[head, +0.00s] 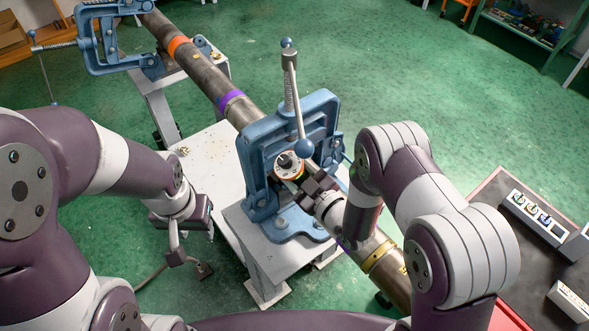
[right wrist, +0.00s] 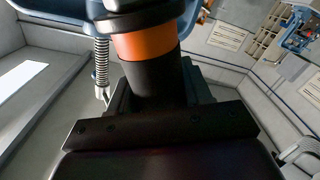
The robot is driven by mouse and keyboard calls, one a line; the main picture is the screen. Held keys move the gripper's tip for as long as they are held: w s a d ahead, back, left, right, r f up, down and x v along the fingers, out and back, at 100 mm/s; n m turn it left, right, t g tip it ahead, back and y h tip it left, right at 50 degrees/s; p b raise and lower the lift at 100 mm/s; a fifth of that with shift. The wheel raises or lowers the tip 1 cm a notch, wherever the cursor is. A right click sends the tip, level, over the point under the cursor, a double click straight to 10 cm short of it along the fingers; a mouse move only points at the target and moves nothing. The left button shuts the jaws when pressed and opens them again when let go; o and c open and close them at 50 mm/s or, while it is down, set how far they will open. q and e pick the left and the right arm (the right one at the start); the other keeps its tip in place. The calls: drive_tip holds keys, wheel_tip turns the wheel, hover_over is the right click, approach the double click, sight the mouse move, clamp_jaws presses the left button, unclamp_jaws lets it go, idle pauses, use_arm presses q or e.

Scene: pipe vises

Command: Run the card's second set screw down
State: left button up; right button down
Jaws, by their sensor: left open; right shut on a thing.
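My right gripper (head: 312,187) is shut on a dark cylindrical tool with an orange band (right wrist: 148,43), which stands between the black jaws in the right wrist view. In the head view the tool's round white-and-red end (head: 289,165) is in front of the near blue pipe vise (head: 257,180). A steel pipe (head: 205,75) runs through this vise. It carries orange, purple (head: 230,97) and yellow (head: 381,254) bands. My left gripper (head: 189,262) is open and empty, left of the vise bench, pointing down. I cannot make out the card or its second set screw.
A second blue vise (head: 103,45) holds the far end of the pipe. The vise handle (head: 296,95) rises above the near vise. A dark bench (head: 480,240) with small bins (head: 534,217) stands at the right.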

drive_tip(key=shift+d+f+b, duration=0.1)
drive_tip(key=shift+f+b, duration=0.25)
drive_tip(key=shift+b, duration=0.1)
idle(0.9)
idle(0.9)
drive_tip(key=shift+r, duration=0.1)
idle(0.3)
